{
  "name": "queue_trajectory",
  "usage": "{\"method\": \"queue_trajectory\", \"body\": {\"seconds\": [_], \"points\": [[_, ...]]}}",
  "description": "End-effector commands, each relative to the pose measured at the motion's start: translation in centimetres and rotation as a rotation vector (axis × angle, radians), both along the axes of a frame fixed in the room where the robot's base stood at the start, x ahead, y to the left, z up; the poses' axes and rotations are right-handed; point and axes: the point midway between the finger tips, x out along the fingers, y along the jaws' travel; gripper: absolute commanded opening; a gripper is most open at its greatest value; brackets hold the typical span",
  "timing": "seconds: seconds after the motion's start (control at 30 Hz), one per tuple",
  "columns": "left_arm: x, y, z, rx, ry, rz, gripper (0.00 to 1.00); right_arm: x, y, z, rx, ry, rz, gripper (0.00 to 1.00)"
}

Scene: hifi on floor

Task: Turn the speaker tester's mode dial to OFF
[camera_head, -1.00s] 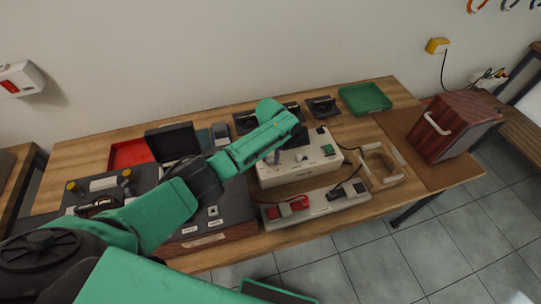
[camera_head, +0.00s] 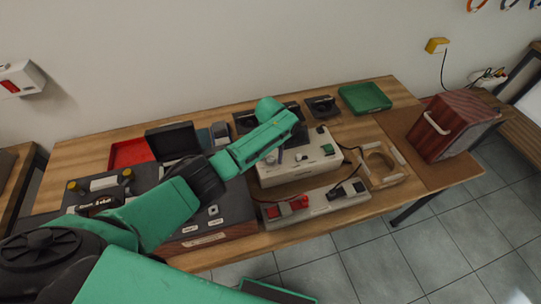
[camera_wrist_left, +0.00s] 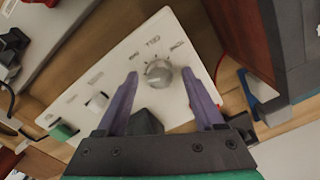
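The speaker tester (camera_head: 310,169) is a white box with a sloped panel near the middle of the bench. Its round mode dial (camera_wrist_left: 157,74) is grey with a clear rim and printed labels around it, too small to read surely. My left gripper (camera_wrist_left: 160,72) is open, with one purple finger on each side of the dial. Whether the fingers touch the dial I cannot tell. In the head view the fingers (camera_head: 279,156) point down at the left part of the panel, and the arm hides some of the box. My right gripper is not in view.
The panel also has a white knob (camera_wrist_left: 97,102) and a green switch (camera_wrist_left: 62,131). A power strip (camera_head: 325,205) lies in front. A wooden speaker (camera_head: 455,125) stands at right, with a wooden frame (camera_head: 381,164) between. Dark equipment fills the left side.

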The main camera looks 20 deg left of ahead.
Motion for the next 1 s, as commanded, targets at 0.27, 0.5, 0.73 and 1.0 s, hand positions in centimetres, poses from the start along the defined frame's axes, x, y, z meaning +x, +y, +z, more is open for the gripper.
{"method": "queue_trajectory", "body": {"seconds": [0.27,0.5,0.73,1.0], "points": [[0.0,-0.1,2.8,-0.002,-0.001,-0.002,0.69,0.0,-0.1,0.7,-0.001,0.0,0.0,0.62],[0.1,0.0,9.4,-0.003,-0.006,-0.002,0.69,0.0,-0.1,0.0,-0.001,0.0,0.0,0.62],[0.0,0.0,13.9,-0.001,-0.002,0.0,0.69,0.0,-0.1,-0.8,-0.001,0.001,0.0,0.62],[0.0,0.0,14.6,0.0,0.0,0.0,0.69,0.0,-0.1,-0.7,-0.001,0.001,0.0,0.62]]}}
